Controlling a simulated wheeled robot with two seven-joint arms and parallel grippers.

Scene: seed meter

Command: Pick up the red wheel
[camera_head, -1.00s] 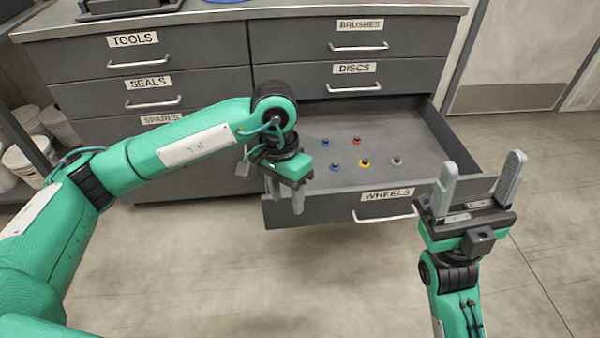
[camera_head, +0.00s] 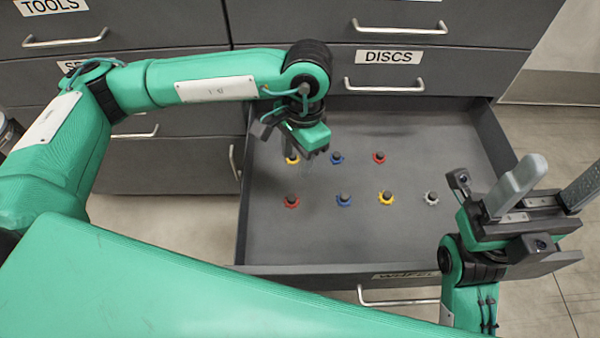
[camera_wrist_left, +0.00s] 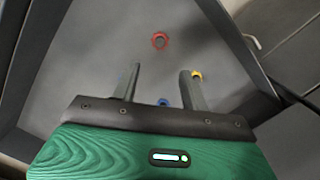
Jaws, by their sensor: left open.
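Two red wheels lie in the open drawer in the head view: one at the front left (camera_head: 292,201), one at the back right (camera_head: 379,157). Each has a dark hub. One red wheel (camera_wrist_left: 160,41) shows in the left wrist view, beyond my fingertips and roughly in line with the gap between them; it appears to be the front-left one. My left gripper (camera_head: 302,157) points down over the drawer's back left and partly covers a yellow wheel (camera_head: 292,159). In the wrist view its fingers (camera_wrist_left: 160,69) are apart, with nothing between them. My right gripper (camera_head: 549,188) is open and empty, right of the drawer.
Blue wheels (camera_head: 336,158) (camera_head: 344,199), another yellow wheel (camera_head: 386,198) and a grey wheel (camera_head: 432,198) stand spaced apart on the drawer floor (camera_head: 330,240). The drawer walls enclose them. The closed DISCS drawer (camera_head: 460,68) is above, behind.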

